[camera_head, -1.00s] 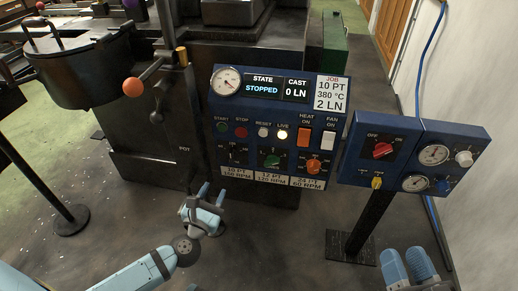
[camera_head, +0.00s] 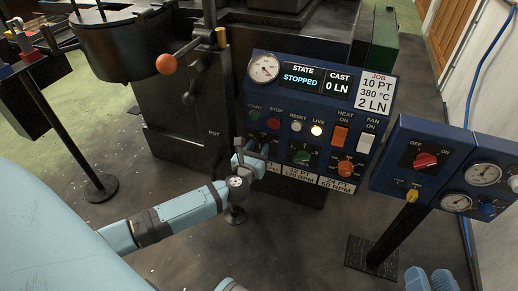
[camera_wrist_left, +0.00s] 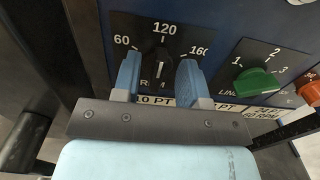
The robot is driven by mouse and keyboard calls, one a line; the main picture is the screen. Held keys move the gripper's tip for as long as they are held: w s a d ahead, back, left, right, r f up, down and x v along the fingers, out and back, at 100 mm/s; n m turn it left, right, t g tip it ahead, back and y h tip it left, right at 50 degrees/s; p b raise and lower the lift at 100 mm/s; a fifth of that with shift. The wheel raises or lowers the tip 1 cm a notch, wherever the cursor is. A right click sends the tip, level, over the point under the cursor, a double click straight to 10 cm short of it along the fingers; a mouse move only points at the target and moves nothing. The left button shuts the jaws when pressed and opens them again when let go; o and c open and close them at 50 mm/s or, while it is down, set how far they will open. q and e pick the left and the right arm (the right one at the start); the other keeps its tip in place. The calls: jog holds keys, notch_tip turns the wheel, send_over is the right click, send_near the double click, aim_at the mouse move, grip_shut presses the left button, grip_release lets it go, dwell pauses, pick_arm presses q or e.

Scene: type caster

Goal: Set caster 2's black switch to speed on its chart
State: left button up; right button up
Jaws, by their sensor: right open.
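The black switch (camera_wrist_left: 158,64) sits on a dial marked 60, 120 and 160 in the left wrist view. Its handle stands about upright, near the 120 side; its exact setting is hard to read. My left gripper (camera_wrist_left: 160,80) is open, with one blue finger on each side of the switch; contact cannot be told. In the head view my left gripper (camera_head: 256,156) hides the switch. The chart (camera_head: 300,176) is a row of labels below the dials, partly covered by that gripper. The job card (camera_head: 375,92) reads 10 PT, 380 °C, 2 LN. My right gripper (camera_head: 431,281) is open at the bottom edge.
The green line knob (camera_wrist_left: 257,82) and an orange knob (camera_head: 345,168) are right of the black switch. The display (camera_head: 302,78) reads STOPPED. A second blue box (camera_head: 400,150) with a red switch stands at the right. An orange-knobbed lever (camera_head: 166,64) juts out above left.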

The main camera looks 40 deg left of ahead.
pick_arm(q)
jog(key=shift+w+a, duration=0.1)
jog(key=shift+w, duration=0.45)
grip_shut()
